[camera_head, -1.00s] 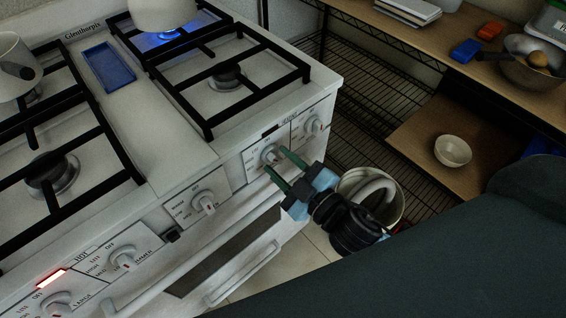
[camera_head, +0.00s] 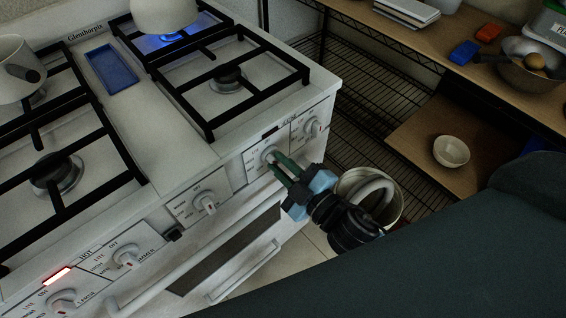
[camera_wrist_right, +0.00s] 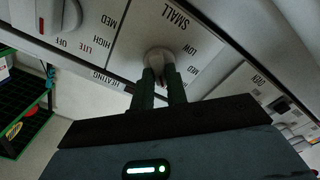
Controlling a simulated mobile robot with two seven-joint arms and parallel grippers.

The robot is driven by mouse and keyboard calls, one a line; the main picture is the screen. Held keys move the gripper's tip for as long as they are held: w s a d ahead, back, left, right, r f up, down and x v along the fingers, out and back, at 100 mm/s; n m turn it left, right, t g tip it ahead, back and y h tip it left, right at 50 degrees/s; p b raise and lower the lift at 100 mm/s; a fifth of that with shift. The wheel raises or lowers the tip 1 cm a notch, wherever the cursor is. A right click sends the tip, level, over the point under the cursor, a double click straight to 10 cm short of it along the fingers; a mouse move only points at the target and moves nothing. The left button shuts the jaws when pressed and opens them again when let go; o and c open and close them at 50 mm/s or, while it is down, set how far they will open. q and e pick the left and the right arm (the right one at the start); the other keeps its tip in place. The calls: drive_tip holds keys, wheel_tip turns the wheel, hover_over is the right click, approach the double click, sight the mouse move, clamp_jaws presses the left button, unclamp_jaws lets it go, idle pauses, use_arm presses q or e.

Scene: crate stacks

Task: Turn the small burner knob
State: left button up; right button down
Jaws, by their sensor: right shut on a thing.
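The small burner knob (camera_wrist_right: 158,60) is a pale round knob on the stove's front panel, under the word SMALL in the right wrist view. In the head view this knob (camera_head: 269,154) is partly covered by the fingers. My right gripper (camera_head: 278,167) has its green fingers closed on the knob; the right wrist view shows the fingertips (camera_wrist_right: 161,76) on either side of its grip. The knob's pointer is hidden between the fingers. My left gripper is not in view.
Neighbouring knobs sit to the left (camera_head: 207,203) and right (camera_head: 312,127) on the panel. An oven handle (camera_head: 243,272) runs below. A blue flame (camera_head: 163,41) burns under a pot (camera_head: 163,12). A bucket (camera_head: 391,211) stands below the right arm.

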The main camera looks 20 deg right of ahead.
drive_tip(key=n+p, duration=0.1)
drive_tip(key=n, duration=0.2)
drive_tip(key=shift+n+p, duration=0.35)
drive_tip(key=shift+n, duration=0.65)
drive_tip(key=shift+f, duration=0.1)
drive_tip(key=c, duration=1.4)
unclamp_jaws()
drive_tip(key=shift+s, duration=0.15)
drive_tip(key=b+v, duration=0.1)
drive_tip(key=v, duration=0.6)
drive_tip(key=shift+s+d, duration=0.15)
drive_tip(key=shift+s, duration=0.1)
